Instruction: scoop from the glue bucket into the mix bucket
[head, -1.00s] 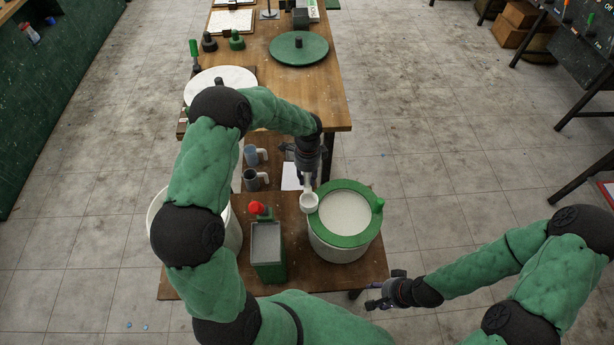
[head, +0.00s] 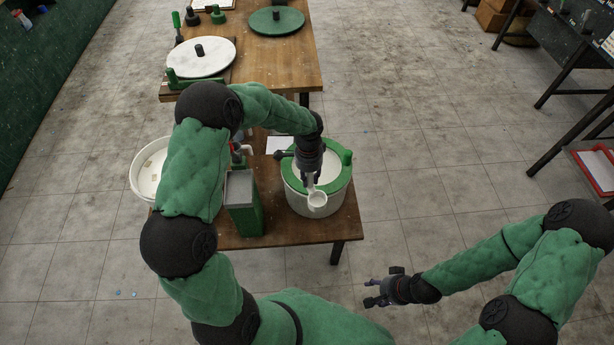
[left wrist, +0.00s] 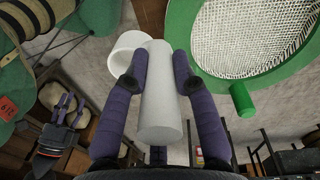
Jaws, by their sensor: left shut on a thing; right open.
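My left gripper (head: 311,178) is shut on the handle of a white scoop (head: 317,199). The scoop's cup shows over the near part of a white bucket with a green rim (head: 345,168); I cannot tell how high above it. In the left wrist view the pale handle (left wrist: 158,95) lies between the fingers, the cup to its left. The green ring with a pale mesh (left wrist: 225,73) is at the upper right. A wide white bucket (head: 146,160) stands at the left, partly behind my left arm. Neither bucket's label is readable. My right gripper (head: 372,292) is open and empty.
A green box with a grey top (head: 241,190) stands on the low table (head: 340,225), left of the green-rimmed bucket. A white sheet (head: 280,144) lies behind. A higher table (head: 270,60) holds a white disc (head: 201,57) and a green disc (head: 276,20).

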